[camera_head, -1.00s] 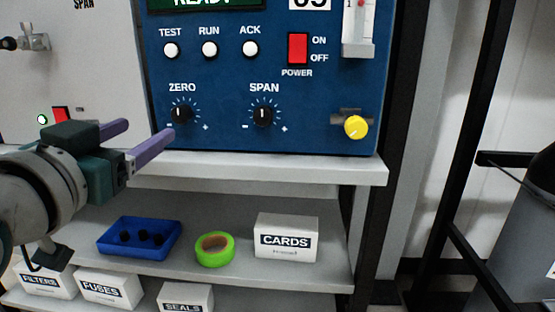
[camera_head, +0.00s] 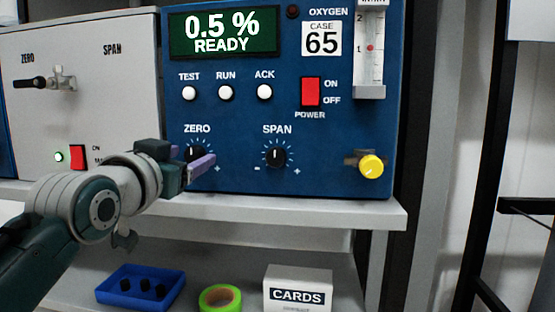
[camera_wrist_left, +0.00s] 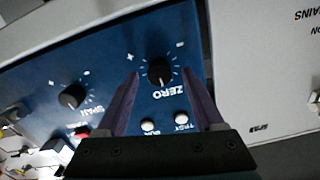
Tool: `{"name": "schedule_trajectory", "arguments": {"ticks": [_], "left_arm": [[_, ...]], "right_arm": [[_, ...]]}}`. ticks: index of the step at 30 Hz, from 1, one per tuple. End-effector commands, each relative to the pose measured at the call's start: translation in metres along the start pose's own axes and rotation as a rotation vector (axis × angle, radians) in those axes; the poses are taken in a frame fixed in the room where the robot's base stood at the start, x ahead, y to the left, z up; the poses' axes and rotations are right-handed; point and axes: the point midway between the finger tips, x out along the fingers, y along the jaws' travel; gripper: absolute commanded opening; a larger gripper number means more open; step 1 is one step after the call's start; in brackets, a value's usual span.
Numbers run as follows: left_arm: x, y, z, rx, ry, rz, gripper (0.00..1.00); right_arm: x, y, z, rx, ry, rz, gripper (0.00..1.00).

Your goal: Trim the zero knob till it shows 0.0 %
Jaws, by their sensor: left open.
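The blue analyser panel (camera_head: 330,150) has a green display (camera_head: 224,33) reading 0.5 % READY. The black ZERO knob (camera_head: 199,152) is at its lower left, partly hidden behind my fingers in the head view. My left gripper (camera_head: 194,160) is open in front of it. In the left wrist view the purple fingers of the gripper (camera_wrist_left: 162,76) stand apart, with the ZERO knob (camera_wrist_left: 160,70) between their tips. I cannot tell whether either finger touches it. My right gripper is not in view.
The SPAN knob (camera_head: 276,156) is right of ZERO, and a yellow knob (camera_head: 370,166) is farther right. A white shelf edge (camera_head: 300,212) runs below the panel. A grey cabinet (camera_head: 110,60) stands at left. A blue tray (camera_head: 138,288) is underneath.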

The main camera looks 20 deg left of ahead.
Motion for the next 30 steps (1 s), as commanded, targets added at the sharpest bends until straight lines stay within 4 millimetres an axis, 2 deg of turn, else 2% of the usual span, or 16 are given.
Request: {"name": "schedule_trajectory", "arguments": {"ticks": [5,23,30], "left_arm": [[-0.0001,0.0000,-0.0001,0.000,0.000,0.000,0.69],[-0.0003,0.0001,0.0001,-0.001,-0.001,0.000,0.02],[-0.0003,0.0001,0.0001,-0.002,-0.001,0.000,0.00]], "right_arm": [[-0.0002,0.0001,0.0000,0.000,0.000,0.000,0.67],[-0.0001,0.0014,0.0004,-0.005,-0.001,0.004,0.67],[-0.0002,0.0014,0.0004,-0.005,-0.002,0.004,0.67]]}}
